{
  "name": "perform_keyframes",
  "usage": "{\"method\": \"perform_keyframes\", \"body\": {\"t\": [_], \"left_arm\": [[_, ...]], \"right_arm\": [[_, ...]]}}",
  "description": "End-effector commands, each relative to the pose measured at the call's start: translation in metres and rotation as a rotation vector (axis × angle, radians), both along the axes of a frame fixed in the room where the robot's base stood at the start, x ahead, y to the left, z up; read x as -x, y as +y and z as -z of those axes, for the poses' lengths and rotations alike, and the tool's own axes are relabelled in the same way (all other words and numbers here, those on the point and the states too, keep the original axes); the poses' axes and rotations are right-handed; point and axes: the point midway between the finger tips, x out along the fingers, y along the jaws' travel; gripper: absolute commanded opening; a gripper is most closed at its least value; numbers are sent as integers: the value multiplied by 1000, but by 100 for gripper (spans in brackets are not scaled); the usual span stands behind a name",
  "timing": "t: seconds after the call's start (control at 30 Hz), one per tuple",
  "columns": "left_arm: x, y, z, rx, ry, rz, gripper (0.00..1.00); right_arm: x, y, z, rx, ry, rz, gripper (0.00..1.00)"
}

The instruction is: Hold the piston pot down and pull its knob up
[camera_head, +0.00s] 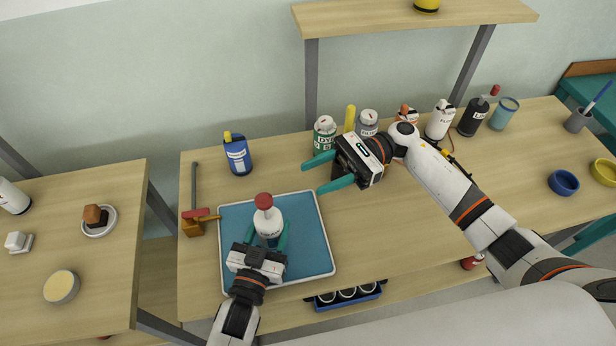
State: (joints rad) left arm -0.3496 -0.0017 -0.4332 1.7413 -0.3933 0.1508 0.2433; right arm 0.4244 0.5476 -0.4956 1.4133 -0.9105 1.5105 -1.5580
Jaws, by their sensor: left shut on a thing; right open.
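The piston pot (268,224) is a white rounded body standing on a blue tray (307,258) with a pale rim. Its dark red knob (263,201) sits on top. My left gripper (267,238) is shut on the pot's white body, with a teal finger on either side; its wrist hides the pot's lower front. My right gripper (328,173) is open and empty, to the right of and beyond the pot. Its teal fingers point left, apart from the knob.
A blue bottle (237,155) stands behind the tray, and a hammer-like tool (195,210) lies left of it. A green can (324,137) and grey can (367,123) stand behind my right gripper.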

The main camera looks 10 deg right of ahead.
Motion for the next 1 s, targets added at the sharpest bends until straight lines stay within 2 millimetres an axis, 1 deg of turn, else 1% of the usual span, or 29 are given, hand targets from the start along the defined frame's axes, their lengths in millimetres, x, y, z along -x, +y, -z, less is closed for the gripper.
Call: {"method": "perform_keyframes", "body": {"t": [0.33,0.37,0.4,0.5,0.83,0.93,1.0], "left_arm": [[0,0,0,0,1,0,26],[0,0,0,0,1,0,55],[0,0,0,0,1,0,62],[0,0,0,0,1,0,77],[3,1,0,0,1,0,77],[12,6,1,0,2,0,77],[23,11,1,1,3,0,77]], "right_arm": [[0,-1,0,0,-1,0,50],[0,-1,0,0,-1,0,50],[0,-1,0,0,-1,0,50],[0,-1,0,0,-1,0,50],[0,0,0,0,-1,0,50],[0,0,0,0,-1,0,50],[0,0,0,0,-1,0,50]]}}
